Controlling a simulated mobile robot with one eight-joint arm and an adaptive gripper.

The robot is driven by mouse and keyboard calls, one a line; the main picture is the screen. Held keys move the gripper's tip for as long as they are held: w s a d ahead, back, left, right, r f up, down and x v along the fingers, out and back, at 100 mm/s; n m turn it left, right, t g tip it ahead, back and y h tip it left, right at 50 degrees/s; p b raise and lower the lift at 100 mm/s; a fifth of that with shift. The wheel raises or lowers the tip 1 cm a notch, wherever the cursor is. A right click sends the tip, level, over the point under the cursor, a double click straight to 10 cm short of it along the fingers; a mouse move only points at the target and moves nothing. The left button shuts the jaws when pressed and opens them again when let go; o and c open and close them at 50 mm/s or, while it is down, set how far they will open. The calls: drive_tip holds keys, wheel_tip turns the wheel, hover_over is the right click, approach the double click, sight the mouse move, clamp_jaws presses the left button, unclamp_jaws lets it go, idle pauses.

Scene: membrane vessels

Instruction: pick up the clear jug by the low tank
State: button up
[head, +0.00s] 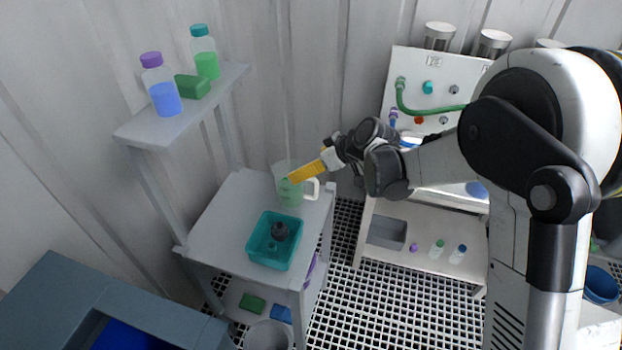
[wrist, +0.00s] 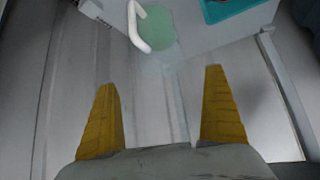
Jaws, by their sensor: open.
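The clear jug (head: 289,193) holds pale green liquid and has a white handle on its right side. It stands upright on the grey cart top (head: 225,208) near the back corner. My gripper (head: 296,176) is open, its yellow fingers overlapping the jug's upper part in the head view. In the wrist view the jug (wrist: 161,28) and its white handle lie beyond the open fingertips (wrist: 160,79), with nothing between the fingers. Contact is not visible. A low blue-grey tank (head: 62,290) with a bright blue inside stands at the lower left.
A teal tray (head: 250,250) with dark fittings sits in front of the jug. A raised shelf (head: 150,130) bears two bottles (head: 163,88) (head: 205,55) and a green block (head: 192,87). A white panel bench (head: 425,215) stands right, across the grating floor.

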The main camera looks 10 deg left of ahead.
sight(290, 172)
drive_tip(key=b+x, duration=0.3)
drive_tip(key=x, duration=0.7)
drive_tip(key=shift+a+f+b, duration=0.25)
drive_tip(key=shift+a+b, duration=0.05)
drive_tip(key=shift+b, duration=0.05)
drive_tip(key=shift+r, duration=0.1)
drive_tip(key=c, duration=1.4)
